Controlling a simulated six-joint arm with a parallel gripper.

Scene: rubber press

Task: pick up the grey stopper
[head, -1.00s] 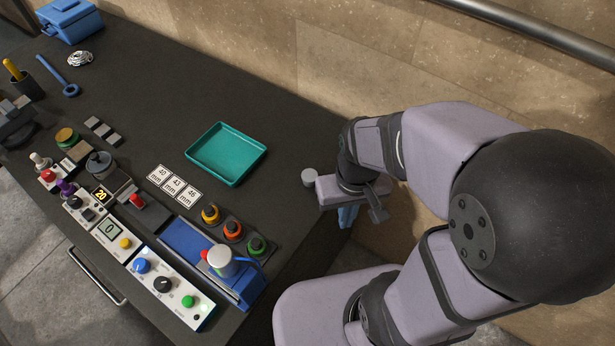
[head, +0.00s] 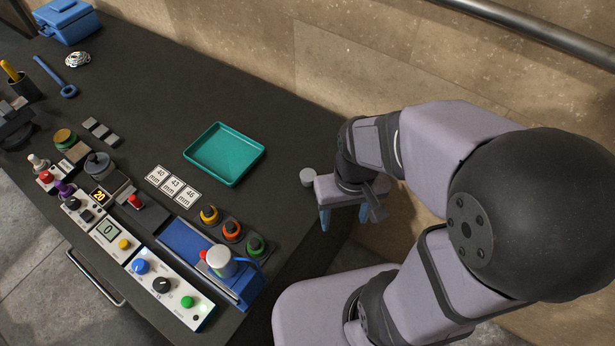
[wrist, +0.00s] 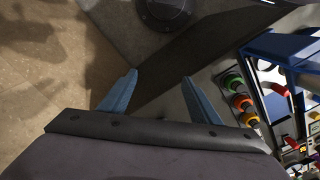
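My gripper (head: 344,220) hangs near the right edge of the bench, its two blue fingers spread and empty. In the wrist view my gripper (wrist: 160,76) also shows a clear gap between the fingers. I cannot tell for sure which thing is the grey stopper. A dark grey, round, knobbed piece (head: 98,164) stands at the left among the devices, far from my gripper. Several small grey blocks (head: 102,131) lie behind it.
A teal tray (head: 225,153) lies mid-bench. Yellow (head: 209,214), orange (head: 231,231) and green (head: 255,246) round pieces stand in a row beside the blue press (head: 190,246). White number cards (head: 172,186) lie near the tray. The bench behind the tray is clear.

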